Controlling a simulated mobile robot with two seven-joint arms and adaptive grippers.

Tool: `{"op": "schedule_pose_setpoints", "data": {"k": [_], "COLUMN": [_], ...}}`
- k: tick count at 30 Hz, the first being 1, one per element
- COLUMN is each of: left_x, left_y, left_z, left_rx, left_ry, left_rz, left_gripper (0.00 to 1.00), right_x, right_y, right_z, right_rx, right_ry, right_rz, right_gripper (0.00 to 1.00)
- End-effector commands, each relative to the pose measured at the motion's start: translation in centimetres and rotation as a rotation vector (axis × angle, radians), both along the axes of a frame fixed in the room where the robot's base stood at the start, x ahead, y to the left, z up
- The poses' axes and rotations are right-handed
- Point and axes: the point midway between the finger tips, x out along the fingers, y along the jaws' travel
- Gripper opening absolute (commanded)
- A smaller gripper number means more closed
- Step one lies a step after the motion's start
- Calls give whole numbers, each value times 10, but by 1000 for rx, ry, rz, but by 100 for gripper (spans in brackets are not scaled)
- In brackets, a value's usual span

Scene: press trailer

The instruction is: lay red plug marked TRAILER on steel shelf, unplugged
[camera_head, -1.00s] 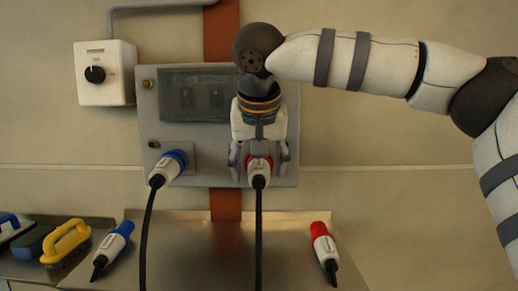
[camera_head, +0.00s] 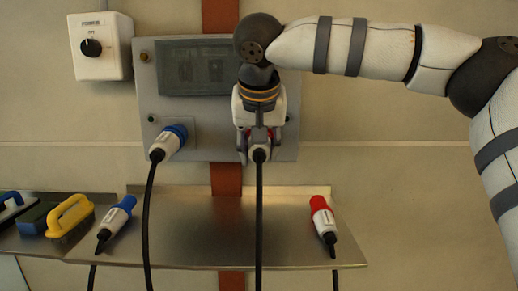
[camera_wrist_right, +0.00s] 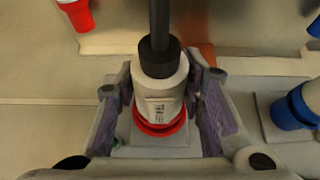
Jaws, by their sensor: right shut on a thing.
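The red plug (camera_head: 260,153) has a white body, a red collar and a black cable, and sits at the right-hand socket of the grey panel. Its label shows sideways in the right wrist view (camera_wrist_right: 160,105) and seems to read TRAILER. My right gripper (camera_head: 257,150) is shut on it, with one finger on each side of the body. The collar is at the socket, and I see no clear gap there. The steel shelf (camera_head: 200,240) is below the panel. My left gripper is not in view.
A second red plug (camera_head: 323,220) lies at the shelf's right, a blue plug (camera_head: 117,218) at its left. Another blue plug (camera_head: 168,143) is in the panel's left socket. Brushes (camera_head: 70,218) lie far left. The shelf's middle is bare, with cables hanging in front.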

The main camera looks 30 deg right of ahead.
Motion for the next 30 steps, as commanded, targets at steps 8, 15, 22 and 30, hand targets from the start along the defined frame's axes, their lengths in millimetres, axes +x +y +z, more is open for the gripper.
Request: {"op": "schedule_pose_setpoints", "data": {"k": [8,15,22,30], "left_x": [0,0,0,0], "left_y": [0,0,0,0], "left_z": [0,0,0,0], "left_rx": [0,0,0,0], "left_ry": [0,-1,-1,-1], "left_rz": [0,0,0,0], "left_gripper": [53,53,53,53], "right_x": [-5,-15,-26,-37], "right_y": [3,9,15,23], "right_z": [0,0,1,1], "right_rx": [0,0,-1,1], "right_ry": [0,0,-1,-2], "right_rz": [0,0,0,0], "right_gripper": [3,2,2,2]}}
